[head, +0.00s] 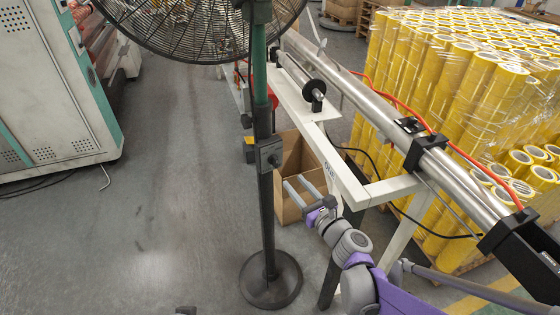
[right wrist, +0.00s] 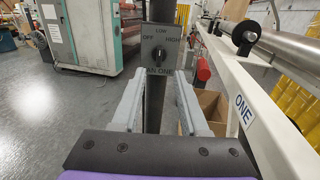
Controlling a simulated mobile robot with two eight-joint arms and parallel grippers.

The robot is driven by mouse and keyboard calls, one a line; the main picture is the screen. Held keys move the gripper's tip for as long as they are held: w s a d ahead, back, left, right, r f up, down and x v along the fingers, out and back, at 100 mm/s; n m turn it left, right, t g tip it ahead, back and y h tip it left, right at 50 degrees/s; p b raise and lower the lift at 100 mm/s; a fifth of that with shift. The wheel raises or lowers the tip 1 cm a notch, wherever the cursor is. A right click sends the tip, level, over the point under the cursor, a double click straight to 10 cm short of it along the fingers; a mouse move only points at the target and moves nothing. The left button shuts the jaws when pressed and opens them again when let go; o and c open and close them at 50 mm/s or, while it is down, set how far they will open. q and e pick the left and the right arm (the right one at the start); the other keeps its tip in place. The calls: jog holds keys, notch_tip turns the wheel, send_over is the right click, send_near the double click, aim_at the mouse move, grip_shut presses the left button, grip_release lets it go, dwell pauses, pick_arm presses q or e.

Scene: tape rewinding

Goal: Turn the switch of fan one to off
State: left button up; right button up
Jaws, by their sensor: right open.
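The fan one switch is a grey box (right wrist: 160,45) on a dark pole, marked OFF, LOW and HIGH, with "FAN ONE" partly showing below. Its small dark knob (right wrist: 160,55) looks roughly upright, toward LOW, but is too small to be sure. In the head view the switch box (head: 269,153) shows side-on below the fan (head: 200,25). My right gripper (head: 295,182) is open and empty, just right of the pole and a little below the box. In the right wrist view its fingers (right wrist: 158,78) lie either side of the pole, with the knob between and above the tips.
The fan's round base (head: 271,280) stands on the grey floor. A white frame (head: 340,170) marked ONE, with a metal roller, is close on the right. A cardboard box (head: 298,160) sits behind the gripper. Yellow tape rolls (head: 430,70) fill the right.

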aim_at(277, 163)
jog(key=x, duration=0.9)
jog(key=shift+w+a, duration=0.15)
jog(key=shift+w, duration=0.05)
grip_shut()
